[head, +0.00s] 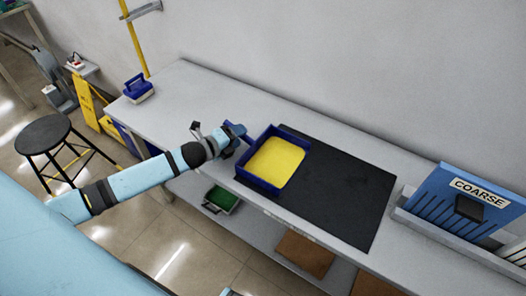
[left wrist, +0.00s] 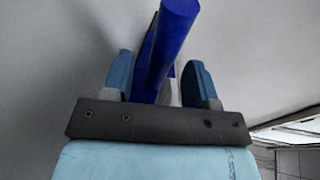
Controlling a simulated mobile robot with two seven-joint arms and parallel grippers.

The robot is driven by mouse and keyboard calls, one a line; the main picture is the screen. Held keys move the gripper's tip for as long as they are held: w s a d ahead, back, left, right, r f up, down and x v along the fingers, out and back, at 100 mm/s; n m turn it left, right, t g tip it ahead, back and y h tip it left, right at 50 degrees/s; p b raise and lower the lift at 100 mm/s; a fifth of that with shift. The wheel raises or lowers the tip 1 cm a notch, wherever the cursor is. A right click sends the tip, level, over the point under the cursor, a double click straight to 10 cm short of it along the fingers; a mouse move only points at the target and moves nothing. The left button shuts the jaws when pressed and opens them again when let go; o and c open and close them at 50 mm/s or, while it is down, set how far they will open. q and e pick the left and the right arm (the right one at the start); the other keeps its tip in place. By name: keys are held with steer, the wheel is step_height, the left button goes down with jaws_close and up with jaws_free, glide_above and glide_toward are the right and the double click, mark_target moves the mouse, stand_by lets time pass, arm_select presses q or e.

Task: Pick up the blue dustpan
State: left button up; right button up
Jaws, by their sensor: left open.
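The blue dustpan (head: 247,176) is a shallow blue pan with a flat yellow area inside. It lies at the left end of the black mat on the grey bench. Its handle points left toward my left gripper (head: 236,133), which is at the handle end and partly hides it. In the left wrist view a thick blue bar (left wrist: 168,50), which looks like the handle, runs between the two blue fingers of the left gripper (left wrist: 161,82). The fingers are apart, with a visible gap on the right. Whether either touches the bar, I cannot tell. My right gripper is not in view.
A black mat (head: 345,195) covers the middle of the bench. A blue panel marked COARSE (head: 450,205) stands at the right. A black stool (head: 42,135) is on the floor. A green tray (head: 222,198) sits below.

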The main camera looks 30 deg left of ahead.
arm_select(q)
steer(key=shift+x, duration=1.15)
jaws_close()
steer(key=shift+r, duration=0.1)
